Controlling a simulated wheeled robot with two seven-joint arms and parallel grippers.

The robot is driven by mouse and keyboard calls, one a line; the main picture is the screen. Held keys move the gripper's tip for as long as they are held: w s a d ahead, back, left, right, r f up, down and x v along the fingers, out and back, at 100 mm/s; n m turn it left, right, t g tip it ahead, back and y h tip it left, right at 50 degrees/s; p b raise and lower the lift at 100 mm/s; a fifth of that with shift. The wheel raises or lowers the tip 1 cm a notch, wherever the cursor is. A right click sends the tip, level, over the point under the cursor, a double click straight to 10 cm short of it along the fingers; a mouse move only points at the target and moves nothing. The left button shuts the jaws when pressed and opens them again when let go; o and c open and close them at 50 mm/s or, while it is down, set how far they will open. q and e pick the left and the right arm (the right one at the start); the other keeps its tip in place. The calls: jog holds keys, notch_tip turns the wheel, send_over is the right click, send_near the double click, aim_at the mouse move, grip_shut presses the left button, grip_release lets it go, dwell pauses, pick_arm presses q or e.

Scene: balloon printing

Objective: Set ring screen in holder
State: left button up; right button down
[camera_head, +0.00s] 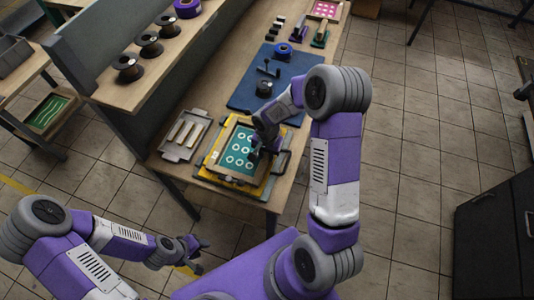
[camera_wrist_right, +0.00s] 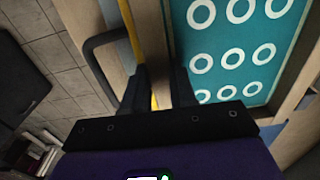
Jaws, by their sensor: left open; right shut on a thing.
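The ring screen (camera_head: 238,147), a teal panel with white rings in a light wooden frame, lies over the yellow holder (camera_head: 210,176) at the table's near end. My right gripper (camera_head: 257,153) is shut on the right side of the screen's frame. In the right wrist view the fingers (camera_wrist_right: 158,88) straddle the wooden edge beside the teal panel (camera_wrist_right: 240,50). The holder's yellow edge (camera_wrist_right: 131,30) runs along that side. I cannot tell whether the screen is fully seated. My left gripper (camera_head: 196,246) is open and empty, away from the table at lower left.
A grey tray (camera_head: 184,135) with light strips lies left of the holder. A blue mat (camera_head: 250,95) with a dark round item (camera_head: 263,88) lies behind. A shelf with spools (camera_head: 128,67) stands at left. A pink screen (camera_head: 326,9) lies at the far end.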

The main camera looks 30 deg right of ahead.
jog(key=shift+f, duration=0.15)
jog(key=c, duration=0.9)
grip_release()
jog(key=shift+r+p, duration=0.55)
notch_tip(320, 180, up, 12)
jog(key=shift+p, duration=0.4)
jog(key=shift+s, duration=0.1)
